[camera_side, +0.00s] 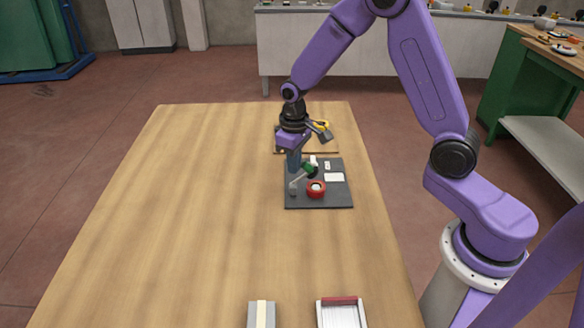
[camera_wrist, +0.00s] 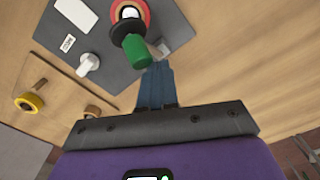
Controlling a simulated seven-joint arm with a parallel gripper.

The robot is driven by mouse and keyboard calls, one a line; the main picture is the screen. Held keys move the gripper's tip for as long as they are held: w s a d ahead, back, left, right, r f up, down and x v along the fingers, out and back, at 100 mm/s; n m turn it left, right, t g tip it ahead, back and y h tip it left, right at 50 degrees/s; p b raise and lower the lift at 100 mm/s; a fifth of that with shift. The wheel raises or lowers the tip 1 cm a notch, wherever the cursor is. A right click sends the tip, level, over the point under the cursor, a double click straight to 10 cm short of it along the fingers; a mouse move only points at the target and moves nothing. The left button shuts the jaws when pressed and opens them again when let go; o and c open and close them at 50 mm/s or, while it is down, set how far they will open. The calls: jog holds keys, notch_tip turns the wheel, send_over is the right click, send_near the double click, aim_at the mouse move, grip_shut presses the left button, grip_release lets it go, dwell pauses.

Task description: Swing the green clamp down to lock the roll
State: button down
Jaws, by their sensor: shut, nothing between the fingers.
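The green clamp (camera_wrist: 135,48) shows in the wrist view as a short green cylinder next to a dark ring. In the side view its green part (camera_side: 310,169) is small, just behind the red roll. The red roll (camera_side: 316,189) with a pale centre sits on a dark base plate (camera_side: 318,202); the wrist view shows part of the roll (camera_wrist: 144,10), cut by the top edge. My gripper (camera_side: 293,166) points down at the plate's far left part. In the wrist view its blue-grey fingers (camera_wrist: 156,72) are shut and empty, close to the clamp's green end; contact cannot be told.
A white label (camera_side: 334,177) and a grey-white knob (camera_wrist: 87,64) are on the plate. A yellow ring (camera_wrist: 28,102) lies by a wooden stick behind it. A grey block (camera_side: 261,314) and a white tray (camera_side: 341,314) stand at the near edge. The table's left is clear.

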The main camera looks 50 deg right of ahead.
jog(key=shift+s+d, duration=0.1)
jog(key=shift+d, duration=0.05)
jog(key=shift+r, duration=0.1)
notch_tip(320, 180, up, 7)
dwell(0.8)
jog(key=s+a+r+n, duration=0.2)
jog(key=s+a, duration=0.1)
jog(key=s, duration=0.4)
jog(key=s+a+r+n, duration=0.2)
jog(key=s+n, duration=0.1)
jog(key=s, duration=0.4)
jog(key=s+d+n, duration=0.2)
jog(key=s+n, duration=0.2)
jog(key=s, duration=1.1)
jog(key=shift+d+r+n, duration=0.25)
jog(key=shift+d+n, duration=0.05)
